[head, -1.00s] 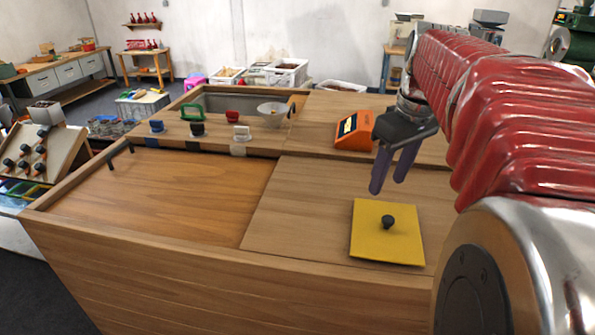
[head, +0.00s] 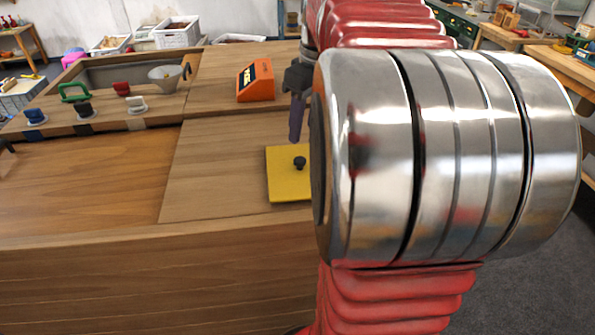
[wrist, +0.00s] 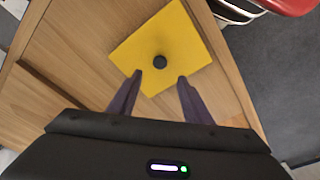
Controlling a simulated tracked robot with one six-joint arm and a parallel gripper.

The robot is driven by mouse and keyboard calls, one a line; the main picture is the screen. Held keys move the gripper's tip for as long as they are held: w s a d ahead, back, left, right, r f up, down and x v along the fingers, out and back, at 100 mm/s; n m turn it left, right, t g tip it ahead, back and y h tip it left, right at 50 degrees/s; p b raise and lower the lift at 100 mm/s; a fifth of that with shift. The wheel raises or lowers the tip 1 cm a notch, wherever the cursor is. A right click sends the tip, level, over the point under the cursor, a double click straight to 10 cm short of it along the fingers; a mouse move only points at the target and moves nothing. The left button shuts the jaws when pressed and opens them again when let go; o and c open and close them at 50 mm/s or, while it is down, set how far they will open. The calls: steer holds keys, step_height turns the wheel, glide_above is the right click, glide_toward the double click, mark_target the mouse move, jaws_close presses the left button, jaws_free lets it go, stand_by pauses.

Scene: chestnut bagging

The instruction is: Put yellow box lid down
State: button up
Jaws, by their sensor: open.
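The yellow box lid (head: 286,180) lies flat on the wooden worktop, with its black knob (head: 300,163) facing up. My arm hides its right part in the head view. The whole lid (wrist: 185,42) and its knob (wrist: 160,62) show in the wrist view. My gripper (wrist: 160,76) is open and empty, its two purple fingers apart. In the wrist view the knob appears just beyond the fingertips, between their lines. In the head view my gripper (head: 296,138) is above and behind the lid, apart from the knob.
An orange device (head: 255,82) stands behind the lid on the worktop. Several small handled tools, a green one (head: 75,92) among them, and a white bowl (head: 165,76) are at the back left. The wooden surface left of the lid is clear.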

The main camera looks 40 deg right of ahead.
glide_above(299, 159)
steer(key=shift+s+d+f, duration=0.1)
steer(key=shift+s+f, duration=0.15)
steer(key=shift+f, duration=0.85)
steer(key=shift+s+f, duration=0.2)
steer(key=shift+f, duration=0.85)
steer(key=shift+w+f, duration=0.15)
steer(key=shift+f, duration=1.15)
steer(key=shift+w+f, duration=0.15)
steer(key=shift+f, duration=1.15)
steer(key=shift+c, duration=0.2)
jaws_close()
